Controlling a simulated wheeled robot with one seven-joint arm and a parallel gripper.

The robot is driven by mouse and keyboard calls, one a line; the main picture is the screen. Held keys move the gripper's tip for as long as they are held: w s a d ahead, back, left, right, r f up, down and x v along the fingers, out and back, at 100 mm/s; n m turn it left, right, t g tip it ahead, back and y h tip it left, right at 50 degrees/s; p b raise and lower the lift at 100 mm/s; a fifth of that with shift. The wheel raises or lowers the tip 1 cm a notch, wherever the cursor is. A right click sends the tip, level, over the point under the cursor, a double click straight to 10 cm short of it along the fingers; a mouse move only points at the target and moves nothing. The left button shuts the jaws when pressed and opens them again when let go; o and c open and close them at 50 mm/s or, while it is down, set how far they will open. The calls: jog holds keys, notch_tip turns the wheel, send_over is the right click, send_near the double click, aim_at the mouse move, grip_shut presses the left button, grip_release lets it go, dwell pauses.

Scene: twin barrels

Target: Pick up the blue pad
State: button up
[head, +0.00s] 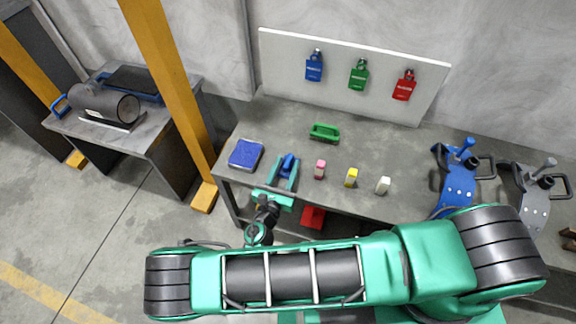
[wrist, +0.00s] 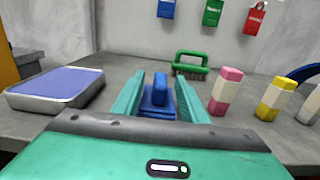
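A flat blue pad (head: 246,154) with a grey metal rim lies on the workbench's left end; it also shows at the left in the wrist view (wrist: 60,83). My gripper (head: 284,170) is to the right of this pad, low over the bench's front edge. Its two green fingers are spread apart, with a small blue block with an upright handle (wrist: 158,98) between or just beyond their tips. I see no clear finger contact with the block, which also shows in the head view (head: 288,163). The block's lower front is partly hidden by my gripper.
A green-handled brush (head: 324,132) lies behind. Pink (head: 319,169), yellow (head: 351,177) and white (head: 383,185) blocks stand to the right. A white board (head: 350,75) with blue, green and red hanging tags is at the back. A yellow post (head: 168,80) stands left of the bench (head: 285,118).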

jog(key=x, duration=0.2)
jog(key=shift+w+d, duration=0.15)
jog(key=shift+w, duration=0.15)
grip_shut()
